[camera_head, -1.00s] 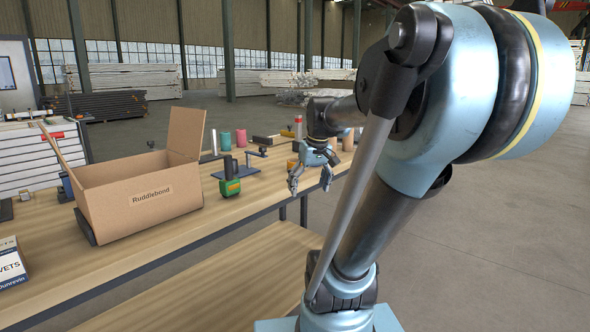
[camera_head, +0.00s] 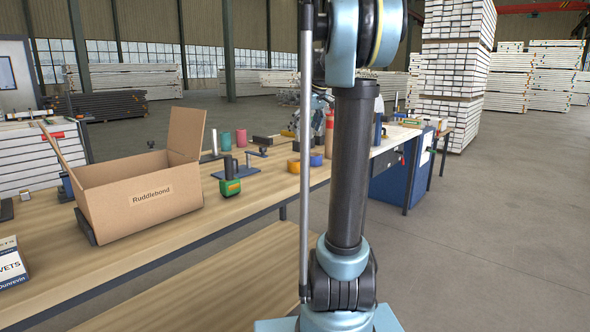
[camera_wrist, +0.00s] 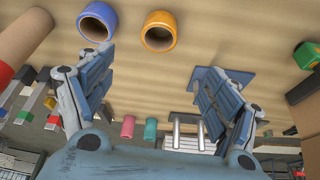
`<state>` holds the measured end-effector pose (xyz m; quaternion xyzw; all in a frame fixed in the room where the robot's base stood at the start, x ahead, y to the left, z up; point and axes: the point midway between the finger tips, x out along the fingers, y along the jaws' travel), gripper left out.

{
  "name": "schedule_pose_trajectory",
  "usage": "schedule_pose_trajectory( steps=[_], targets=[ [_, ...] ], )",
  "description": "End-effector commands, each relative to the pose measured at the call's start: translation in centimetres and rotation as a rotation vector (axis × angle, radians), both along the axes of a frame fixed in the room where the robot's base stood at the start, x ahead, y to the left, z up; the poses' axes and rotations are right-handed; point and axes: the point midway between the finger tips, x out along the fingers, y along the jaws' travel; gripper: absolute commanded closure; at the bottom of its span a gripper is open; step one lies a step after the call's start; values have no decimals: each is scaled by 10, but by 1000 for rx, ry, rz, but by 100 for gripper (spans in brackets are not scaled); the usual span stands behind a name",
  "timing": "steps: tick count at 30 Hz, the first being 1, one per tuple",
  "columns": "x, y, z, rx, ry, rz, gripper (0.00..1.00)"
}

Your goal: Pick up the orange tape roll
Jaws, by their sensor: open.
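The orange tape roll (camera_head: 293,166) sits on the workbench near its front edge, just left of my arm. In the wrist view the orange tape roll (camera_wrist: 161,17) is at the top middle, with its round opening toward the camera. A blue tape roll (camera_head: 316,159) is right beside it in the head view; the wrist view shows the blue roll (camera_wrist: 101,9) to its left. My gripper (camera_wrist: 153,68) is open and empty, above the bench, with its fingers apart and not touching the roll. In the head view my arm hides most of the gripper.
An open cardboard box (camera_head: 140,205) stands on the bench at left. A green tape measure (camera_head: 230,187) and a blue-based stand (camera_head: 240,172) lie between the box and the rolls. A large brown cylinder (camera_wrist: 25,38) is left of the gripper in the wrist view.

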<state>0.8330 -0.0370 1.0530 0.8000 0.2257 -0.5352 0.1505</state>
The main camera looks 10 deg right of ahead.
Motion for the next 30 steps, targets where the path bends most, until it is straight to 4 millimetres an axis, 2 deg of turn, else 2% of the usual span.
schedule_pose_trajectory(
  steps=[5, 18, 30],
  targets=[
    [8, 5, -21, 0, 0, 1, 18],
    [33, 20, -92, -1, 0, 0, 18],
    [44, 26, -121, 0, 0, 1, 18]
  ],
)
